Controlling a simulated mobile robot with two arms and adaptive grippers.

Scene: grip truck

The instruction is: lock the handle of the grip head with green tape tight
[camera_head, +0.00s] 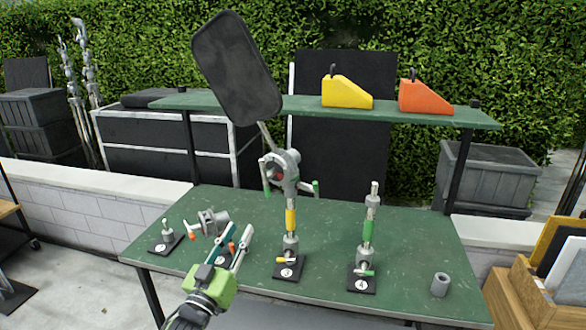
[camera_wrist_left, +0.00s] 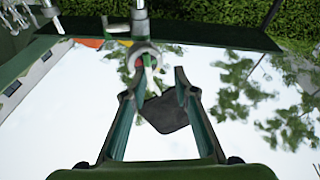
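The grey grip head (camera_head: 286,168) sits on top of post 3, with a green handle at its left and another green-tipped handle at its right. It holds the rod of a tilted black panel (camera_head: 237,68). The post below it has a yellow band (camera_head: 291,220). Post 4 has a green band (camera_head: 368,231) and no grip head on it. My left gripper (camera_head: 238,232) is open and empty, in front and left of post 3. In the left wrist view, the grip head (camera_wrist_left: 143,52) appears beyond the open fingers, apart from them. My right gripper is not in view.
A loose grey head (camera_head: 208,222) with an orange-tipped handle lies on the green table (camera_head: 330,250). A short stand (camera_head: 166,237) is at the left and a grey cylinder (camera_head: 440,285) at the right. Yellow (camera_head: 346,93) and orange (camera_head: 426,97) wedges sit on the shelf.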

